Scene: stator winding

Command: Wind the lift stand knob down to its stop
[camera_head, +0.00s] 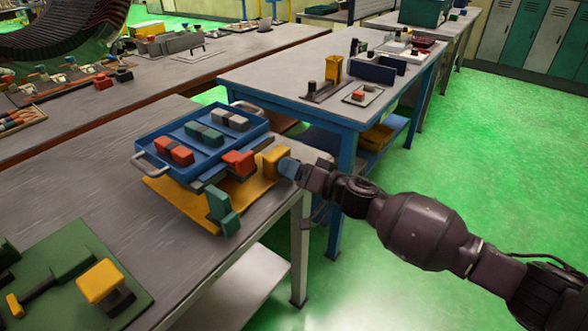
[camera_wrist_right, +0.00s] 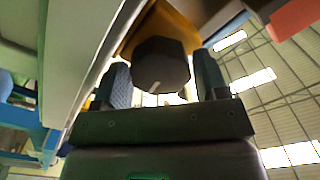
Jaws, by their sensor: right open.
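The lift stand's yellow base plate (camera_head: 182,205) lies on the near grey workbench, with a blue tray (camera_head: 168,146) above it. A yellow block (camera_head: 272,161) is at the stand's right end. My right gripper (camera_head: 287,168) comes in from the right and reaches this block. In the right wrist view, a dark faceted knob (camera_wrist_right: 160,62) with a pale mark sits in front of yellow material. The open blue fingers of my right gripper stand on either side of the knob; contact is unclear. In the head view the knob is hidden by the gripper. My left gripper is not in view.
The tray holds red, green and grey blocks. A green mat (camera_head: 70,270) with tools lies at front left. A blue-framed table (camera_head: 300,75) stands behind; green floor is free at right.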

